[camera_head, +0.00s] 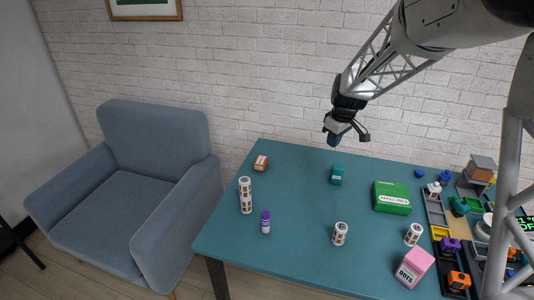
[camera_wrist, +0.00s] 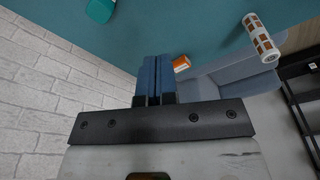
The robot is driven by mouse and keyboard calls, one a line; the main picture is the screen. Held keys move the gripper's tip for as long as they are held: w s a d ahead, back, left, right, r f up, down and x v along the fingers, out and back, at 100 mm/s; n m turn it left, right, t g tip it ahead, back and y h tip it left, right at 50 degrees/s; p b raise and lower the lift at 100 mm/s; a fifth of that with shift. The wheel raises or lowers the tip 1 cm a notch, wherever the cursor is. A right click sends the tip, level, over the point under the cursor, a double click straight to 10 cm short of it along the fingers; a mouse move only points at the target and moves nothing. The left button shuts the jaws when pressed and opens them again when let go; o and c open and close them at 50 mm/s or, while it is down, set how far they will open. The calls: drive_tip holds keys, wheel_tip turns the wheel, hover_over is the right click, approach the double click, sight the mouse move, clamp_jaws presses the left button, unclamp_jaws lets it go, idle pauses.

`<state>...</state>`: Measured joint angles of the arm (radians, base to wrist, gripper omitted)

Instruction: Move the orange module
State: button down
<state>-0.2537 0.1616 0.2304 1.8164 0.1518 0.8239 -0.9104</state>
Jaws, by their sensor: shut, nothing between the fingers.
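An orange module (camera_head: 459,280) with a dark face sits in the tray at the front right of the table in the head view. A separate orange box (camera_head: 261,163) with a white label stands at the table's back left; it also shows in the wrist view (camera_wrist: 181,64), just beyond my fingertips. My gripper (camera_head: 334,139) hangs in the air near the table's back edge, close to the brick wall, behind the teal box (camera_head: 336,174). Its blue fingers (camera_wrist: 154,62) are pressed together with nothing between them.
The tray (camera_head: 436,213) holds several coloured modules, including a purple one (camera_head: 450,245). A green box (camera_head: 391,197), a pink box (camera_head: 414,267), patterned cylinders (camera_head: 245,195) and a purple-capped bottle (camera_head: 265,224) stand on the table. The table's middle (camera_head: 300,205) is clear. An armchair (camera_head: 140,190) stands left.

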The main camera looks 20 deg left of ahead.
drive_tip(key=w+a+f+n, duration=0.2)
drive_tip(key=w+a+f, duration=0.2)
drive_tip(key=f, duration=0.3)
drive_tip(key=w+a+f+n, duration=0.2)
drive_tip(key=w+a+f, duration=0.2)
drive_tip(key=a+f, duration=0.3)
drive_tip(key=w+a+f+n+g, duration=0.1)
drive_tip(key=w+a+f, duration=0.4)
drive_tip(key=f, duration=0.2)
drive_tip(key=shift+a+n, duration=0.3)
drive_tip(key=shift+n, duration=0.1)
drive_tip(key=shift+a, duration=0.1)
